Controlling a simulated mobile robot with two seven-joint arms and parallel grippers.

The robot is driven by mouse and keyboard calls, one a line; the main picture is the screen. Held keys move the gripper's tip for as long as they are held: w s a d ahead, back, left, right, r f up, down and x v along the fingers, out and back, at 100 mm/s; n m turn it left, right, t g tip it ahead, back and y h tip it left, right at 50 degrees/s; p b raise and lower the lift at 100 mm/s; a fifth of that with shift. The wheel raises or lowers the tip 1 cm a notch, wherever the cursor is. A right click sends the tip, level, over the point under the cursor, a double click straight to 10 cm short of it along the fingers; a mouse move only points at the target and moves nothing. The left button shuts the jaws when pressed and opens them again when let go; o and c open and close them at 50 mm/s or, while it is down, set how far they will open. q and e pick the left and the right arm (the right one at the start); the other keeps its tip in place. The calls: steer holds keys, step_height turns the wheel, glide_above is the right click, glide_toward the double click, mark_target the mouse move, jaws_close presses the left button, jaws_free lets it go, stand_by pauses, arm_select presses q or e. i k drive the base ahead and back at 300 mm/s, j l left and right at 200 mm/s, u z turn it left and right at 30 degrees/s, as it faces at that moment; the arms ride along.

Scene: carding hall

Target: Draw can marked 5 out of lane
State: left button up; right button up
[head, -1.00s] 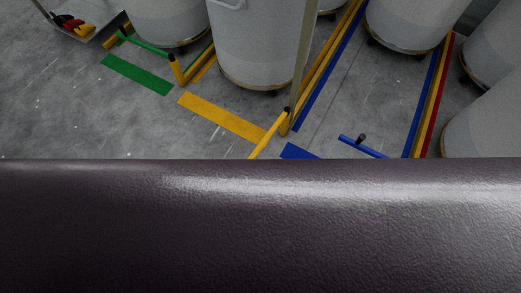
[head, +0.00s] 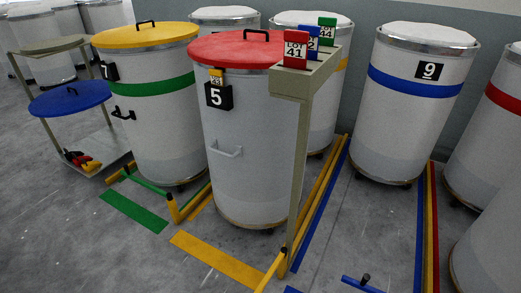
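The can marked 5 (head: 255,185) is a tall grey-white cylinder with a red lid (head: 238,49). It stands upright on the floor between yellow rails. A black number plate (head: 218,96) and a small yellow tag (head: 216,77) are on its upper front, and a grey handle (head: 225,151) is lower down. A yellow floor strip (head: 218,262) lies in front of it. A yellow bar (head: 270,272) at the lane's right front points out toward me, not across the can's front. Neither of my grippers is in view.
Can 7 (head: 157,115) stands left, can 9 (head: 416,110) right. A post with a shelf (head: 310,75) carrying lot tags rises close by can 5's right side. A green bar (head: 143,183) and blue bar (head: 362,284) are low obstacles. Floor at lower left is clear.

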mark_target(250, 135)
steer(key=k+j, duration=0.1)
steer(key=j, duration=0.5)
steer(key=k+j+z, duration=0.1)
steer(key=j, duration=0.95)
steer(key=i+j+z, duration=0.1)
steer(key=j, duration=0.3)
steer(key=i+j, duration=0.25)
steer(key=j, duration=0.15)
steer(key=i+j+z, duration=0.15)
steer(key=i+j, duration=0.35)
steer(key=i, duration=0.3)
steer(key=i+j+z, duration=0.1)
steer(key=i, duration=0.35)
